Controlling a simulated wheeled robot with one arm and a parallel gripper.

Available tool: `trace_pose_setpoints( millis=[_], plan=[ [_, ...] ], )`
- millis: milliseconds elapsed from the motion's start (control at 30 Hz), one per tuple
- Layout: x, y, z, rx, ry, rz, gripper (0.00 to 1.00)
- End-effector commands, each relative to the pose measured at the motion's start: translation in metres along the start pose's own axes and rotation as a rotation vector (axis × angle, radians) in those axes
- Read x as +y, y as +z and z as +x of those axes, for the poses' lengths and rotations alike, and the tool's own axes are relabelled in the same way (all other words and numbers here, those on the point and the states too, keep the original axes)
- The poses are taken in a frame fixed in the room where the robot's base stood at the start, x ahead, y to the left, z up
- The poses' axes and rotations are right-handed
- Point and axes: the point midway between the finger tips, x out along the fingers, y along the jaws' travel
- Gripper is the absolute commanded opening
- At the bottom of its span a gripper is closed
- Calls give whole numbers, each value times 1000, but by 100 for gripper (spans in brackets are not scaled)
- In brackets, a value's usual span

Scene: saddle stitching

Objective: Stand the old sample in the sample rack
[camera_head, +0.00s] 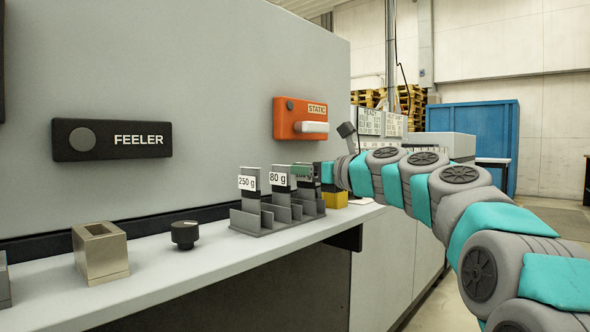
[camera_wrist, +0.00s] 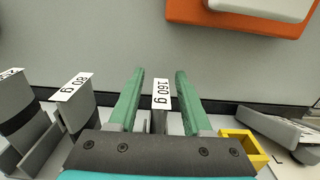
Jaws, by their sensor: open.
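The grey sample rack (camera_head: 246,222) stands on the ledge with labelled upright blocks in its slots. The 250 g block (camera_head: 249,196) is at the left and the 80 g block (camera_head: 278,192) beside it. A third block, labelled 160 g (camera_wrist: 161,97), is at the rack's right end in the head view, mostly covered by my gripper. I cannot tell which block is the old sample. My gripper (camera_wrist: 160,74) is open. Its green fingers are on either side of the 160 g block, with a gap on each side. The block's lower part is hidden by the gripper body.
A yellow open box (camera_head: 336,199) sits just right of the rack. A black knob (camera_head: 185,234) and a metal block (camera_head: 101,252) stand to the left. The grey machine wall behind carries an orange STATIC unit (camera_head: 301,120) and a black FEELER panel (camera_head: 112,139).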

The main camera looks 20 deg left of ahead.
Motion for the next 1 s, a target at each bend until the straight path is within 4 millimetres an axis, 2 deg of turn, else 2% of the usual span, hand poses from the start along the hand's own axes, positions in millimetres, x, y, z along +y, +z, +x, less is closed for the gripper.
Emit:
trace_pose_setpoints(
  millis=[100, 267, 600, 700, 833, 1000],
  plan=[
    [0, 2, -3, 0, 0, -1, 49],
    [0, 3, -22, -1, 0, 0, 49],
    [0, 4, -87, -1, 0, 1, 49],
    [1, 4, -102, -2, 0, 1, 49],
    [-1, 3, -115, -1, -2, 0, 49],
    [0, 2, -120, 0, -1, -1, 49]
  ],
)
